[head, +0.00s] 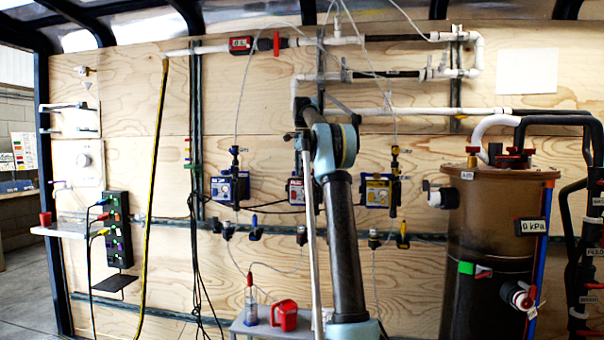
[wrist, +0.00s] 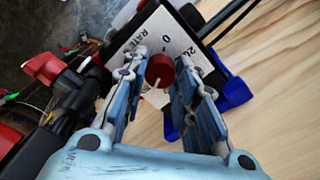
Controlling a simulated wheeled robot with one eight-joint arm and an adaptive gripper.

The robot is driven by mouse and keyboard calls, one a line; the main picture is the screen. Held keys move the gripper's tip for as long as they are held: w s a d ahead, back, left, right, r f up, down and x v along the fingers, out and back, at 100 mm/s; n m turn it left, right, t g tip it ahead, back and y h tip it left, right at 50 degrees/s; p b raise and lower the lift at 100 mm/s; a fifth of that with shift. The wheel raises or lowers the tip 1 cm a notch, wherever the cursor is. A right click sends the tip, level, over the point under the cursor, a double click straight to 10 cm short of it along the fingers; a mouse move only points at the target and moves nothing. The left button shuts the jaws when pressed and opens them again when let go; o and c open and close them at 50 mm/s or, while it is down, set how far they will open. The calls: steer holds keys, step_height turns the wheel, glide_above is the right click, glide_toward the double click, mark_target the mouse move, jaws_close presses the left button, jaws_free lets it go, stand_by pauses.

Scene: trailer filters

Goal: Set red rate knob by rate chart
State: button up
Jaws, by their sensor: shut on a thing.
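A round red knob (wrist: 160,68) with a pale pointer line shows in the wrist view, in front of a white dial plate (wrist: 168,32) printed "RATE" and numbers. The pointer line runs to the lower left in that view. My gripper (wrist: 161,74) is shut on the red knob, one finger on each side. In the head view my arm covers much of the middle wall unit (head: 296,191), which has a reddish label. The knob cannot be made out there. A colored chart (head: 24,150) hangs at the far left; its text is too small to read.
Blue units (head: 229,188) (head: 377,194) flank the middle one on the plywood wall. Thin tubes and cables hang around my arm. A small bench (head: 240,327) holds a red jug (head: 284,315) and a bottle. A large brown tank (head: 497,215) stands right.

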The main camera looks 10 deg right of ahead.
steer(key=shift+w+a+m, duration=0.1)
steer(key=shift+m, duration=0.5)
steer(key=o, duration=1.1)
steer(key=shift+f, duration=0.1)
steer(key=shift+r, duration=3.75)
